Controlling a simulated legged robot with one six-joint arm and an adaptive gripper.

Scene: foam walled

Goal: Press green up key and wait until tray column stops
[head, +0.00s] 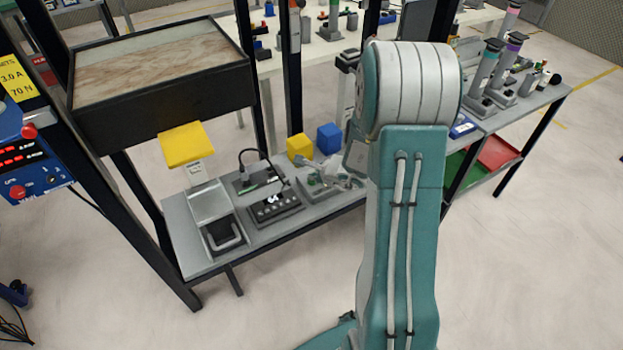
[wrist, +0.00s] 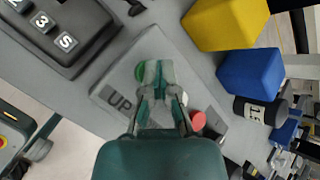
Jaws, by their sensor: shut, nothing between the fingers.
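A red key (wrist: 197,121) sits on the other side of my fingers. My gripper (wrist: 155,68) is shut and empty, with its fingertips over the green key, hiding part of it. I cannot tell whether the tips touch the key or hover above it. In the head view the box (head: 308,191) is on the grey bench and my gripper partly covers it. I cannot surely pick out the tray column or see whether anything moves.
A yellow cube (head: 299,148) and a blue cube (head: 328,138) stand behind the box. A dark pad with lettered blocks (head: 273,208) lies to its left. A yellow-topped fixture (head: 186,145) stands further left, below a large dark-framed tray (head: 160,60). Black posts rise around the bench.

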